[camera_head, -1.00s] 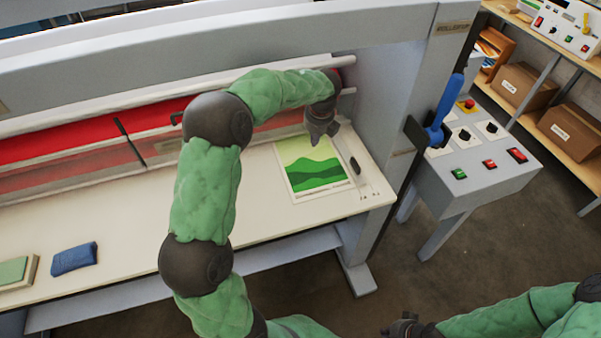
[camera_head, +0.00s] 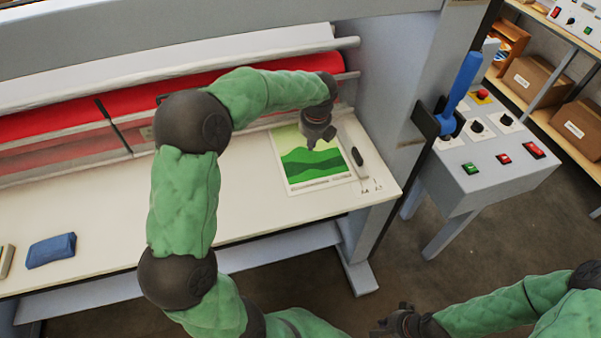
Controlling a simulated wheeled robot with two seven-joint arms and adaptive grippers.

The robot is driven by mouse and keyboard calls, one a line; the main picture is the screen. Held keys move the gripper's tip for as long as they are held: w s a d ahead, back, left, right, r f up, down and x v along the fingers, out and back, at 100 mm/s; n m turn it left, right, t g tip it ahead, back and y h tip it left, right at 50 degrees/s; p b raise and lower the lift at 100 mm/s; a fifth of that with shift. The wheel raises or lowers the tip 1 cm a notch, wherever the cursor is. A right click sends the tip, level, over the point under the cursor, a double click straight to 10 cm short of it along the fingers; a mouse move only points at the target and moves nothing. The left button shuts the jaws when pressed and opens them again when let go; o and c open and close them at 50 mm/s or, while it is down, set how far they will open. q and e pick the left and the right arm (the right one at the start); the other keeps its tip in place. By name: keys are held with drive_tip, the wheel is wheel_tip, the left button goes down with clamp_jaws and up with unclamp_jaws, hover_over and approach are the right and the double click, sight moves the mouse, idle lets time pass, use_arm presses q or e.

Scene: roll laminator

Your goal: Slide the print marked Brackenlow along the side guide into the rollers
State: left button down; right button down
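The print (camera_head: 300,178), a white-bordered sheet with pale sky and green hills, lies flat near the right end of the cream feed table (camera_head: 236,196). A marking at its lower edge is too small to read. The side guide (camera_head: 357,157), a low strip with a dark knob, runs along the print's right side. The red roller (camera_head: 60,122) lies behind the table, partly hidden by my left arm. My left gripper (camera_head: 320,143) points down over the print's upper right part, fingers apart; contact is unclear. My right gripper (camera_head: 388,322) is low in front, off the table, and looks open and empty.
A blue folded cloth or pouch (camera_head: 51,250) lies at the table's left front. A blue lever (camera_head: 459,95) stands on the right frame, beside a grey control box (camera_head: 500,183) with buttons. Shelves with boxes (camera_head: 578,132) are at far right. The table's middle is clear.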

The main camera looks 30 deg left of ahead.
sight(310, 153)
use_arm(q)
drive_tip(key=shift+f, duration=0.55)
drive_tip(key=shift+f+b, duration=0.55)
drive_tip(key=shift+f, duration=0.45)
drive_tip(key=shift+p, duration=0.35)
idle(0.9)
drive_tip(key=shift+w+a, duration=0.15)
drive_tip(key=shift+a, duration=0.05)
drive_tip(key=shift+w+a+p, duration=1.2)
drive_tip(key=shift+p, duration=0.1)
